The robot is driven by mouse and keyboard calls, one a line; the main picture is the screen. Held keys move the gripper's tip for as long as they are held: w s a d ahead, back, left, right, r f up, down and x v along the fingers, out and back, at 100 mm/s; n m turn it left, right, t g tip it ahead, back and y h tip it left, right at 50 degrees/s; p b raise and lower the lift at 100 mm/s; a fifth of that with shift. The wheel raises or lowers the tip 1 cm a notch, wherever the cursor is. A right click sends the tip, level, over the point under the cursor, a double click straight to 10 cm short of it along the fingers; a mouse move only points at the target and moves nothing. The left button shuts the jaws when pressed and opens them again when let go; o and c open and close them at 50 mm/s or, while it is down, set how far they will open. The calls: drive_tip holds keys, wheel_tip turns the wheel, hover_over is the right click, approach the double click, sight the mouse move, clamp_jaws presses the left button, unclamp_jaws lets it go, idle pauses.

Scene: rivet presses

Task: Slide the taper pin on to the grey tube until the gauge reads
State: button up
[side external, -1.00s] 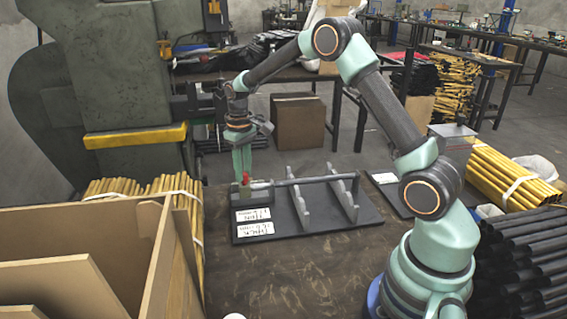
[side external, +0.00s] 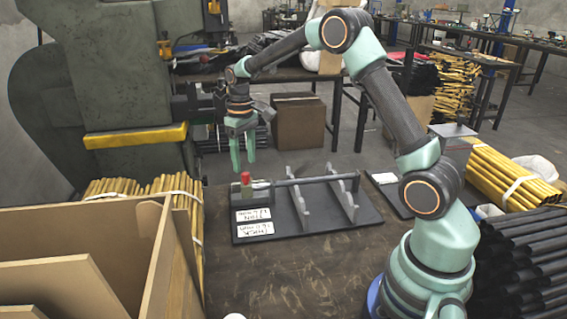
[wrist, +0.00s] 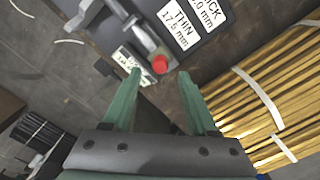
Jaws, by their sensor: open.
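The grey tube (side external: 305,181) lies level across two grey notched supports on a dark board. At its left end is a pale grey piece, which I take for the taper pin (side external: 261,185), in line with the tube; it also shows in the wrist view (wrist: 142,36). Whether it is on the tube, and how far, I cannot tell. A red knob (side external: 246,178) stands at its outer end. My gripper (side external: 243,167) is open and empty above the knob. In the wrist view the red knob (wrist: 160,65) shows between the fingertips. No gauge reading is legible.
Two white labels (side external: 254,222) lie on the board; one reads THIN 17.5 mm in the wrist view (wrist: 180,22). A wooden crate (side external: 165,255) and bundled yellow rods (side external: 150,187) stand left. Dark tubes (side external: 525,250) are stacked right.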

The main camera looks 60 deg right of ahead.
sight(246, 174)
wheel_tip(246, 174, up, 9)
drive_tip(key=shift+f, duration=0.15)
idle(0.9)
drive_tip(key=s+a+r+t, duration=0.3)
drive_tip(key=s+a+r, duration=0.3)
drive_tip(key=s, duration=0.3)
drive_tip(key=s+a+f+t, duration=0.2)
drive_tip(key=s+a, duration=0.2)
drive_tip(key=s, duration=0.7)
drive_tip(key=shift+f+t, duration=0.3)
drive_tip(key=shift+f, duration=0.05)
